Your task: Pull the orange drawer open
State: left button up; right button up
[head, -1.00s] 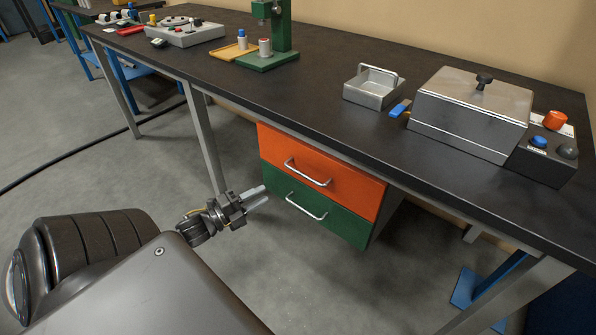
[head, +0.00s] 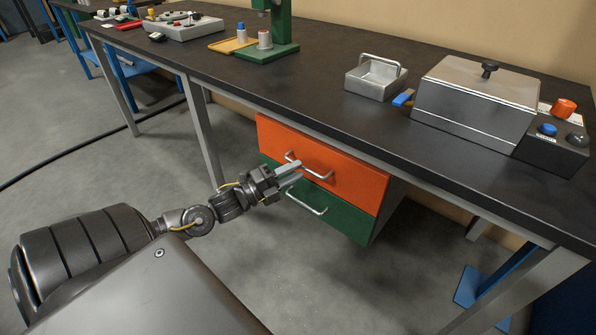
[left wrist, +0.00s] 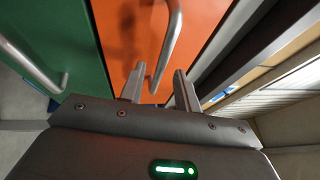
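The orange drawer (head: 345,177) is the upper one under the bench and looks closed, its front flush with the cabinet. Its silver bar handle (head: 318,176) also shows in the left wrist view (left wrist: 171,40). My left gripper (head: 297,172) is at the left part of this handle, and its fingers cover some of it. In the left wrist view the two fingers (left wrist: 158,86) stand apart, with the near end of the handle showing between them. I cannot tell whether they touch it. My right gripper is not in view.
A green drawer (head: 335,215) with its own handle (head: 305,203) sits directly below. The dark bench top (head: 300,90) overhangs the drawers. A metal bench leg (head: 202,135) stands left of the gripper. The floor in front is clear.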

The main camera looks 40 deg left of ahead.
pick_arm(q)
jog(key=shift+x, duration=0.9)
grip_shut()
